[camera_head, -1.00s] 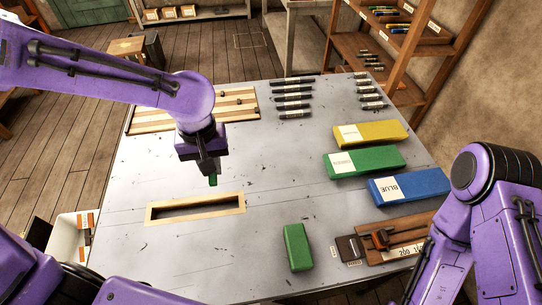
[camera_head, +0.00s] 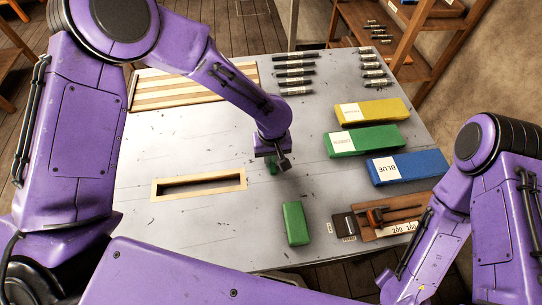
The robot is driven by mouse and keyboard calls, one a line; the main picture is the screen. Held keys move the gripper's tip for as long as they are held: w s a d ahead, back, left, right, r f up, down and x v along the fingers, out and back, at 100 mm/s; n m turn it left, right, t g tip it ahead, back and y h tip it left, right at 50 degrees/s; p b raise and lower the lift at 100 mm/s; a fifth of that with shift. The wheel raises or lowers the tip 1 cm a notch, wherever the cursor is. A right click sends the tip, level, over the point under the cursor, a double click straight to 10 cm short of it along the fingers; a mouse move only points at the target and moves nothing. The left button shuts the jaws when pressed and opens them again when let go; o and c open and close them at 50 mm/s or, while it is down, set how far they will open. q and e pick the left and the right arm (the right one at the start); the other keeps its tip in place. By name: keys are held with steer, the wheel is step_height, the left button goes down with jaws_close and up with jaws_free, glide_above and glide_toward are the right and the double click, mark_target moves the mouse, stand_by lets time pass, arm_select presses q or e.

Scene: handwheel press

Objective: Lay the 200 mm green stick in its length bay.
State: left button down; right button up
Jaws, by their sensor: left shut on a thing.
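My left gripper (camera_head: 280,165) is above the middle of the grey table, pointing down. A wooden board (camera_head: 416,213) at the table's front right bears a white label reading 200 and what looks like 160. A dark slide and an orange-brown part are on it. My right arm is at the lower right, but its gripper is not in view.
A green block (camera_head: 296,223) lies in front of the gripper. Yellow (camera_head: 372,112), green (camera_head: 366,140) and blue (camera_head: 407,167) boxes lie at the right. A wooden-framed slot (camera_head: 198,185) is at the left. A striped wooden rack (camera_head: 180,88) and several dark sticks (camera_head: 295,73) are behind.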

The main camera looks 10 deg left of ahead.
arm_select(q)
steer(key=shift+s+a, duration=0.1)
steer(key=shift+s, duration=0.2)
steer(key=c, duration=1.1)
jaws_free()
steer(key=shift+f, duration=0.1)
steer(key=shift+o, duration=0.2)
steer(key=shift+w, duration=0.15)
